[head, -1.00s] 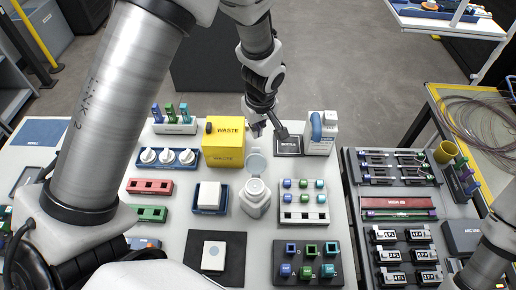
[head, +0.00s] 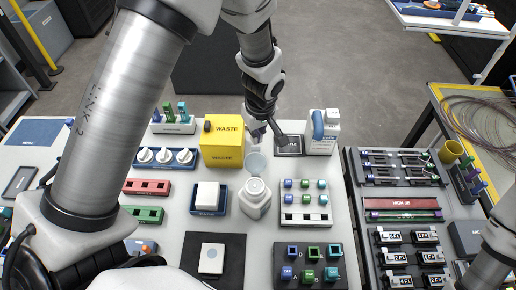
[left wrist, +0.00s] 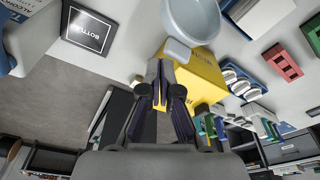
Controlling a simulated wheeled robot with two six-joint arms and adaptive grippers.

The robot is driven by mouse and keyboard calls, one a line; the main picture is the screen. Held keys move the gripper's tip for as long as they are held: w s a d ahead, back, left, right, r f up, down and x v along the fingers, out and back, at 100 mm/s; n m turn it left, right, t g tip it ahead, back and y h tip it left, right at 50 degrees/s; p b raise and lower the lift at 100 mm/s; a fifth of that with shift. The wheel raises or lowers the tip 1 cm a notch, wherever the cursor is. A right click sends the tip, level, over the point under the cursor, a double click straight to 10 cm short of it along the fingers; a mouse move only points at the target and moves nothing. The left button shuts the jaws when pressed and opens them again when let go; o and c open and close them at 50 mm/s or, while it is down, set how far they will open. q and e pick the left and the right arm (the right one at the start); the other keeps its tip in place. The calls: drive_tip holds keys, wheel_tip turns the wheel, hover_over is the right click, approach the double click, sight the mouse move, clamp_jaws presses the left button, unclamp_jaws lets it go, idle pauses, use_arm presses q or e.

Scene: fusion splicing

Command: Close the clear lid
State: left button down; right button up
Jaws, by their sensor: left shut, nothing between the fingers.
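The clear lid (head: 256,163) is a pale round translucent disc, standing open behind the white bottle (head: 255,196) in the middle of the table. In the left wrist view the lid (left wrist: 190,18) is large at the top, with a small tab on its near edge. My left gripper (head: 258,138) is just behind the lid in the head view, pointing down. Its fingertips (left wrist: 160,72) are together and empty, close to the tab; I cannot tell whether they touch it. My right gripper is not in view.
A yellow waste box (head: 222,147) stands close left of my left gripper. A white bottle with a blue part (head: 322,132) and a dark bottle pad (head: 289,145) are to its right. Racks of small parts surround the white bottle.

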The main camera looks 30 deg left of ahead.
sight(256, 156)
use_arm(q)
drive_tip(key=shift+s+d+p, duration=0.25)
drive_tip(key=shift+s+p, duration=0.1)
drive_tip(key=shift+s, duration=0.25)
drive_tip(key=shift+s+d+p, duration=0.25)
drive_tip(key=shift+s+p, duration=0.05)
drive_tip(key=shift+s, duration=0.25)
drive_tip(key=shift+s+d+p, duration=0.3)
drive_tip(key=shift+s+p, duration=0.35)
drive_tip(key=shift+p, duration=0.45)
drive_tip(key=shift+s+d+p, duration=0.3)
drive_tip(key=shift+s+p, duration=0.35)
drive_tip(key=shift+p, duration=0.4)
drive_tip(key=shift+s+d+p, duration=0.35)
drive_tip(key=shift+s+p, duration=0.05)
drive_tip(key=shift+p, duration=1.65)
drive_tip(key=shift+s+d+f+p, duration=0.15)
drive_tip(key=shift+s+p, duration=0.25)
drive_tip(key=shift+p, duration=0.65)
drive_tip(key=shift+s+d+r+p, duration=0.1)
drive_tip(key=shift+s+p, duration=0.25)
drive_tip(key=shift+p, duration=0.7)
drive_tip(key=shift+f, duration=0.15)
wheel_tip(256, 156, up, 7)
drive_tip(key=p, duration=0.1)
drive_tip(key=shift+p, duration=0.4)
